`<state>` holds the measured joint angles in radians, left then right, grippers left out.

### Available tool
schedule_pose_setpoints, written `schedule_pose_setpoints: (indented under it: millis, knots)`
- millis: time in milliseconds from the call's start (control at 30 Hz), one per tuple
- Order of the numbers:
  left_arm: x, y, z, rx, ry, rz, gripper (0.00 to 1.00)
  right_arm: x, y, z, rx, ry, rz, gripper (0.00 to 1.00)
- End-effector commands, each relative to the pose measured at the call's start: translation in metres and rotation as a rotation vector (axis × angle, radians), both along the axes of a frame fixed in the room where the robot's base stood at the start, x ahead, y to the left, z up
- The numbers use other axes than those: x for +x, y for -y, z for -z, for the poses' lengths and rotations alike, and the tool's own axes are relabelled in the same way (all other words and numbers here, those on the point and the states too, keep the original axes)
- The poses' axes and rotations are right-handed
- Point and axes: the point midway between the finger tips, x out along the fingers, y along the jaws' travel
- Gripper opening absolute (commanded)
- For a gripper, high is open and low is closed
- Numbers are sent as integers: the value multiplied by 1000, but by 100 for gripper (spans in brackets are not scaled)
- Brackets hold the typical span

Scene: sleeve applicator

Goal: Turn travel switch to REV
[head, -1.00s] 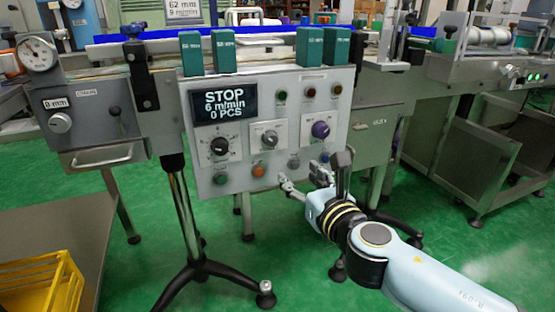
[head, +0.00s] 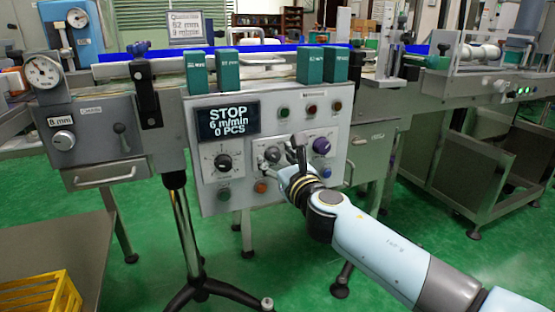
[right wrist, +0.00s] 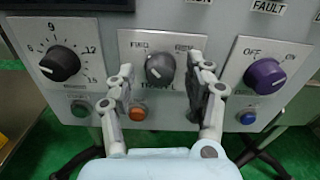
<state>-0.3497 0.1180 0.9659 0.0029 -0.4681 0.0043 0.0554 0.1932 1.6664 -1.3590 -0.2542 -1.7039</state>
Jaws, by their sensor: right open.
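The travel switch (right wrist: 160,68) is a grey knob on a pale plate, in the middle of the control panel (head: 310,180). Its upper labels are blurred, one on each side, and its setting is too unclear to tell. In the right wrist view it lies between the fingertips of my right gripper (right wrist: 160,75), which is open with one finger on each side. I cannot tell whether the fingers touch the knob. In the head view my right gripper (head: 279,162) is in front of the switch's plate and partly hides it. My left gripper is out of view.
A black speed dial (right wrist: 60,64) is left of the switch and a purple OFF/ON knob (right wrist: 265,73) is right of it. Green (right wrist: 81,109), orange (right wrist: 137,112) and blue (right wrist: 247,117) buttons sit below. The display (head: 228,119) reads STOP.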

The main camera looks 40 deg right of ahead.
Motion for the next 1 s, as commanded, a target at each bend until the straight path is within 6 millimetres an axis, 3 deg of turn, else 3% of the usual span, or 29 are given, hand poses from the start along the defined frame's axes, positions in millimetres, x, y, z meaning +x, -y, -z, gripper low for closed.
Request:
schedule_pose_setpoints:
  millis: [100, 500, 1000]
  knots:
    - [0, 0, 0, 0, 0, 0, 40, 0, 0, 0, 0, 0, 0, 53]
    - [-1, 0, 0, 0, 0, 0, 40, 0, 0, 0, 1, 0, 0, 1]
    - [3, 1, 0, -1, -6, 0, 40, -1, 0, 1, 128, 32, 0, 0]
